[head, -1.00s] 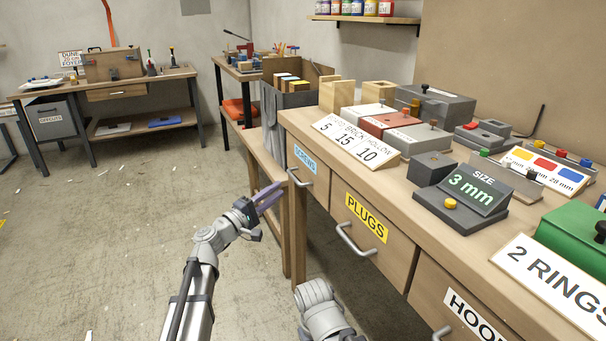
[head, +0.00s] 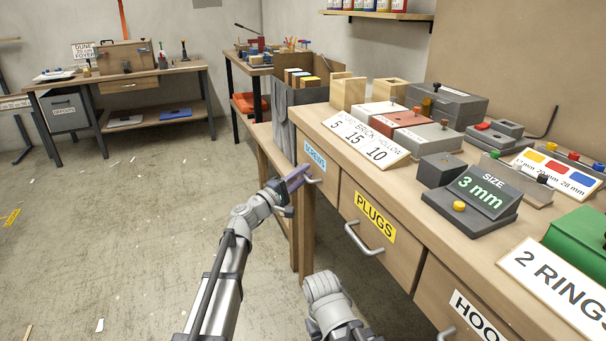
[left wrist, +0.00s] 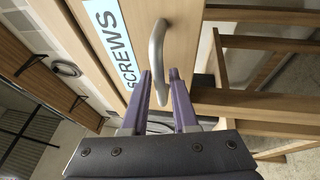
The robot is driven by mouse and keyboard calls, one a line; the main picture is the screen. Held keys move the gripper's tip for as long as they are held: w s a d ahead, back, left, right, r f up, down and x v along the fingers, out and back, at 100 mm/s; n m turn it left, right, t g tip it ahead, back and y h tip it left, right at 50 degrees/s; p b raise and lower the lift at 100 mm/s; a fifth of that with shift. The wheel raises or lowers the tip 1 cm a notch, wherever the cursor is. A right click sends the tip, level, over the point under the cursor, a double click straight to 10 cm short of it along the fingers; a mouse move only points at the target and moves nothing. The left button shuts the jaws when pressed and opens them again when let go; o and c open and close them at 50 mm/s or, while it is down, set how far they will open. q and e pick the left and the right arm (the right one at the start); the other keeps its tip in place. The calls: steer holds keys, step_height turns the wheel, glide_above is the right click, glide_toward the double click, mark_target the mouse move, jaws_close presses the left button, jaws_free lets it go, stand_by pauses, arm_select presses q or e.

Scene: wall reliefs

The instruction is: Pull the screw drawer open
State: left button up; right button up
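The screw drawer (head: 328,183) is the leftmost drawer of the workbench, with a blue SCREWS label (head: 314,155). Its front looks flush with the bench. Its grey handle (head: 316,181) is partly hidden behind my left gripper (head: 298,180). In the left wrist view the label (left wrist: 112,42) and the curved handle (left wrist: 157,45) show close up. My left gripper (left wrist: 160,76) has its purple fingers apart, one on each side of the handle's lower part. I see no clear grip on it. My right arm shows at the bottom of the head view, but its gripper does not.
The PLUGS drawer (head: 375,235) with its own handle (head: 362,240) is just right of the screw drawer. Size signs, blocks and boxes stand on the workbench top (head: 318,112). The floor (head: 130,220) to the left is open.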

arm_select(q)
steer(key=shift+c, duration=0.2)
jaws_close()
stand_by(1.1)
